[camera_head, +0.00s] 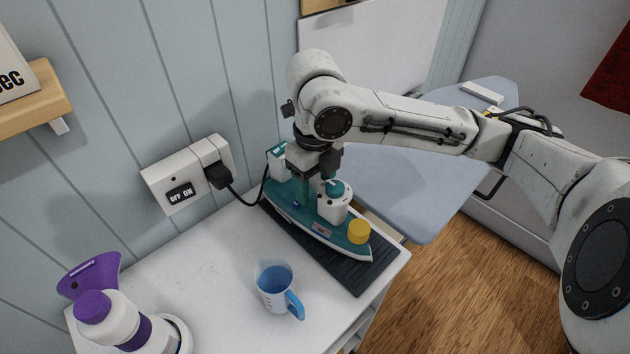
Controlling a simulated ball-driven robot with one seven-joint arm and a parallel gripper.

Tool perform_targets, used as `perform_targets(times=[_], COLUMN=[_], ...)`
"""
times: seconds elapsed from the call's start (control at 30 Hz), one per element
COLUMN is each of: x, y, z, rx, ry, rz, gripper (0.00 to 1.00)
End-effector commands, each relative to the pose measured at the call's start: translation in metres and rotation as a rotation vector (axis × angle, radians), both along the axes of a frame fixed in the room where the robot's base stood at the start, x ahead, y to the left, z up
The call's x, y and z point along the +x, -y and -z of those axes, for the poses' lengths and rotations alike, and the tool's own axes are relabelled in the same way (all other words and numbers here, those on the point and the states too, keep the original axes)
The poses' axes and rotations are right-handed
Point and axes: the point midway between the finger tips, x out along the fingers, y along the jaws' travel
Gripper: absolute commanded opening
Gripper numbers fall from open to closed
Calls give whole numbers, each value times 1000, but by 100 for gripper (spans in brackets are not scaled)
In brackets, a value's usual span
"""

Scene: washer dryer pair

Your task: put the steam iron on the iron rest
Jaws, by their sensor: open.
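The steam iron (311,212) is teal and white with a yellow knob near its tip. It lies flat on a dark ribbed pad, the iron rest (362,278), on the white cabinet top. Its tip points to the lower right. My gripper (318,178) is directly above the iron, pointing down at its rear and handle area. It is open. The arm's end hides part of the handle, so I cannot tell whether the fingers touch it. A dark cord runs from the iron's rear to the wall plug.
A blue-handled measuring cup (276,286) stands in front of the rest. A purple and white appliance (120,318) is at the lower left. The wall socket (188,175) is behind. A grey-blue ironing board (420,190) is beyond the cabinet to the right. Wooden floor is at the lower right.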

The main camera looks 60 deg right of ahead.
Motion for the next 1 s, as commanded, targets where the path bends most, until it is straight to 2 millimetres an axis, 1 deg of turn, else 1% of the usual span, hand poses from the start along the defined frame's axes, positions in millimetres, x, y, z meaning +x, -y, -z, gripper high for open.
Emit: perform_targets(times=[0.17,0.4,0.53,0.63,0.73,1.0], x=[1,1,1,1,0,0], y=[0,0,0,0,0,0], z=[-30,-80,-101,-112,-118,-120], rx=[-2,-3,-3,-2,-1,-1], ry=[4,3,2,2,1,0], rz=[-2,0,-1,0,0,0], gripper=[60,60,60,60,60,60])
